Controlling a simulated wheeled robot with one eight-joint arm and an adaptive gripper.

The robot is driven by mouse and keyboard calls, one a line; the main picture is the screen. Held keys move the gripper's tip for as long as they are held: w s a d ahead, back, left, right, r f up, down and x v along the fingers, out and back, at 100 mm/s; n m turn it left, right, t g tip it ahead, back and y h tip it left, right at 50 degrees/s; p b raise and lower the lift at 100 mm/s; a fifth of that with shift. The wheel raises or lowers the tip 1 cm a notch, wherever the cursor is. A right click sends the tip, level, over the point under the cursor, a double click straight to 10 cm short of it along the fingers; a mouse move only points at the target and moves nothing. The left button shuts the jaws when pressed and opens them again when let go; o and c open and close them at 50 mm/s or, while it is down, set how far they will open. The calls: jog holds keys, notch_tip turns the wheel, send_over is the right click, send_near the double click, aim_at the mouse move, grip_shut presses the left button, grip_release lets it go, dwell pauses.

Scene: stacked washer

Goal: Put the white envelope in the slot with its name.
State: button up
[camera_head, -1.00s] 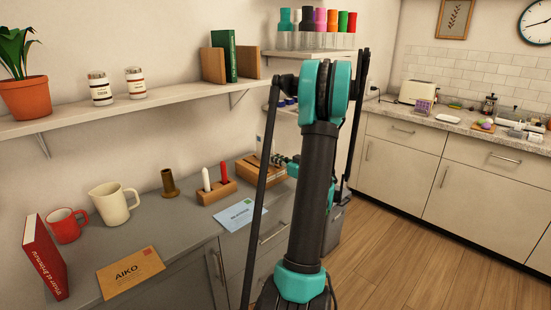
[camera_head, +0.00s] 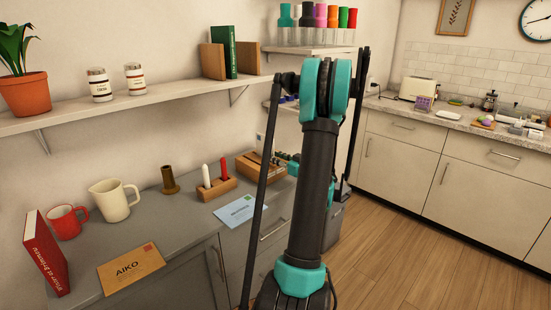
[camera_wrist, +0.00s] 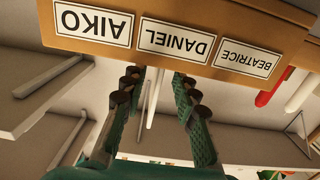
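In the wrist view, which is upside down, the wooden sorter (camera_wrist: 215,72) shows labels AIKO, DANIEL and BEATRICE. A thin white strip, apparently the white envelope (camera_wrist: 152,100) seen edge-on, sticks out of the sorter behind the DANIEL label. My gripper (camera_wrist: 158,82) is open, with one finger on each side of the strip and visible gaps. The name on the envelope is hidden. In the head view, the sorter (camera_head: 250,168) stands at the counter's far end, with a pale piece (camera_head: 260,141) rising from it. My gripper there is mostly behind my arm.
An orange AIKO envelope (camera_head: 131,268) and a blue envelope (camera_head: 240,210) lie on the grey counter (camera_head: 180,232). A candle holder (camera_head: 217,191) stands just beside the sorter. A cream jug (camera_head: 114,201), red mug (camera_head: 66,222) and red book (camera_head: 46,254) are further left. A shelf (camera_head: 160,103) hangs above.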

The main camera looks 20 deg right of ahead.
jog(key=v, duration=1.2)
